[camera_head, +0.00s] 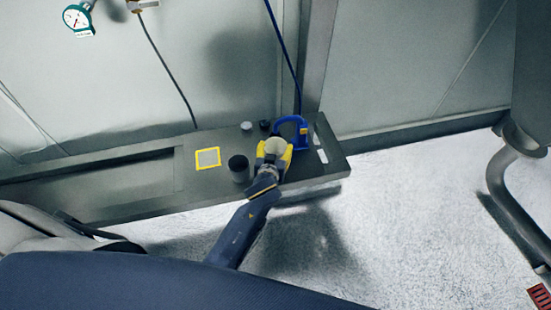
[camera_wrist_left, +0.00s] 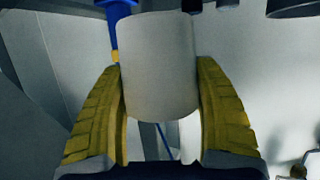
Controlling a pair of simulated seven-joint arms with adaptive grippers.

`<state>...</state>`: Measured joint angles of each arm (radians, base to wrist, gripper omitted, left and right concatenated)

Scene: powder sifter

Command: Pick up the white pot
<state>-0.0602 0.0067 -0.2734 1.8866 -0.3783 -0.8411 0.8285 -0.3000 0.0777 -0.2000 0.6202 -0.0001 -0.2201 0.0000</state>
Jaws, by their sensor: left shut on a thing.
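The white pot (camera_head: 275,146) is a plain pale cylinder near the right end of the grey bench. My left gripper (camera_head: 273,152) has its yellow fingers on either side of it, shut on it. In the left wrist view, the white pot (camera_wrist_left: 158,65) fills the space between the two yellow fingers of my left gripper (camera_wrist_left: 160,100). I cannot tell whether the pot's base touches the bench. My right gripper is not in view.
On the bench (camera_head: 130,188), a dark cup (camera_head: 238,167) stands just left of my gripper, with a yellow-framed plate (camera_head: 208,158) farther left. A blue frame (camera_head: 303,131) stands close behind on the right. A small white-topped item (camera_head: 246,126) sits behind.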

